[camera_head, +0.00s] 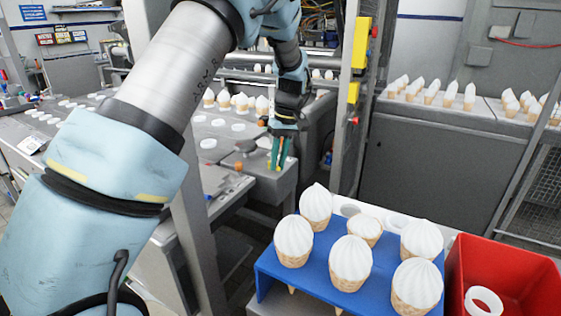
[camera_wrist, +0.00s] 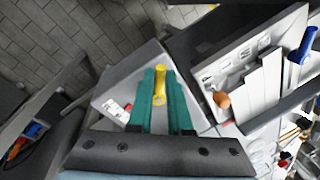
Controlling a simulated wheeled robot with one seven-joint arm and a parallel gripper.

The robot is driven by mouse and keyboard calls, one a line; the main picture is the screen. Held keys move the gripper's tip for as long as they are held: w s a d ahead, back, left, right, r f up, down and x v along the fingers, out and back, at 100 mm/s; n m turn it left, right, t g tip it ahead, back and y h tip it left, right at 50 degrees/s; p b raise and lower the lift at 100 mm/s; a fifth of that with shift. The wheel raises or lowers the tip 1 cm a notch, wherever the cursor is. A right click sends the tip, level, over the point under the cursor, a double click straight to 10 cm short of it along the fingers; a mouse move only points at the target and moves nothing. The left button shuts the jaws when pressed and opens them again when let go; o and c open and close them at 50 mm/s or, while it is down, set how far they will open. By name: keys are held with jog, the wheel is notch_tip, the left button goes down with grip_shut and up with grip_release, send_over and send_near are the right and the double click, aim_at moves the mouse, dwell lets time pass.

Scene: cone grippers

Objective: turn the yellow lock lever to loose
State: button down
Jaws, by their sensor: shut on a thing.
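The yellow lock lever (camera_wrist: 160,80) stands out from a grey machine surface in the wrist view. The green fingers of my gripper (camera_wrist: 160,98) are closed around it, one on each side, and their tips reach along the lever. In the head view my gripper (camera_head: 279,150) points down at the corner of the grey machine, past the metal post. The lever is too small there to make out clearly. A small red and white label (camera_wrist: 118,110) lies left of the fingers, but its text is unreadable.
An orange knob (camera_wrist: 221,99) sits close to the right of my fingers, and a blue handle (camera_wrist: 304,45) is farther right. A grey upright post (camera_head: 345,100) stands beside my gripper. A blue rack (camera_head: 312,268) of ice cream cones and a red bin (camera_head: 500,258) are in front.

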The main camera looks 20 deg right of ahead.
jog(key=m, duration=0.2)
jog(key=a+m, duration=0.1)
jog(key=m+t, duration=0.1)
jog(key=m, duration=0.1)
jog(key=shift+a+m+b, duration=0.3)
jog(key=shift+a+b, duration=0.1)
jog(key=shift+w+a+m+t+h, duration=0.1)
jog(key=shift+w+a+m+h, duration=0.1)
jog(key=shift+m, duration=0.55)
jog(key=shift+w+a+m+t+h, duration=0.1)
jog(key=shift+a+m, duration=0.1)
jog(key=shift+m, duration=0.5)
jog(key=shift+w+a+m+t+h, duration=0.1)
jog(key=shift+w+a+m, duration=0.1)
jog(key=shift+m, duration=0.55)
jog(key=c, duration=0.8)
grip_release()
jog(key=shift+c, duration=0.2)
notch_tip(320, 180, up, 11)
jog(key=s+d+b, duration=0.1)
jog(key=b, duration=0.1)
jog(key=shift+s+d+f+b, duration=0.15)
jog(key=shift+s+b, duration=0.15)
jog(key=shift+s, duration=0.05)
